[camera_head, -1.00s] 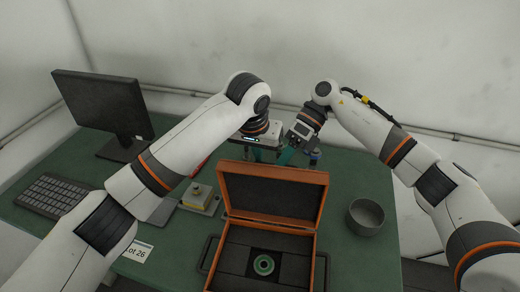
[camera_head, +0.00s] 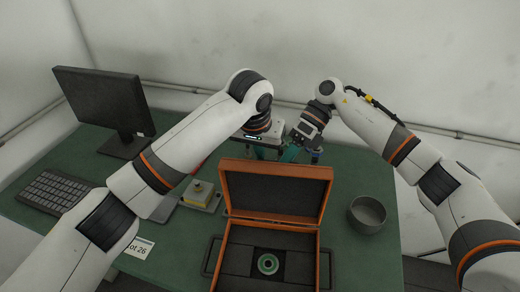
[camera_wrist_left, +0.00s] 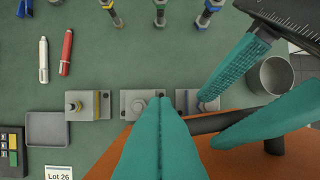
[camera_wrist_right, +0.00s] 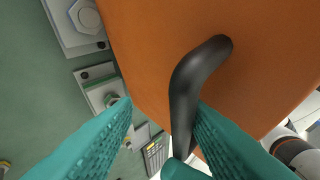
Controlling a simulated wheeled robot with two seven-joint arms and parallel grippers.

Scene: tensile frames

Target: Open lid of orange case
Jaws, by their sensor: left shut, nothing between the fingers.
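The orange case (camera_head: 318,255) stands on the green table with its lid (camera_head: 275,171) raised upright. My right gripper (camera_head: 294,152) is also behind the lid. In the right wrist view its fingers (camera_wrist_right: 162,112) are apart, with a black handle (camera_wrist_right: 185,85) on the orange surface between them, nearer the right finger. The left wrist view also shows this handle (camera_wrist_left: 208,124). The lid's outer face is hidden in the head view.
A grey bowl (camera_head: 367,215) stands right of the case. Pens (camera_wrist_left: 66,52) and several bolts (camera_wrist_left: 209,12) lie behind the lid. The table's right side is mostly clear.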

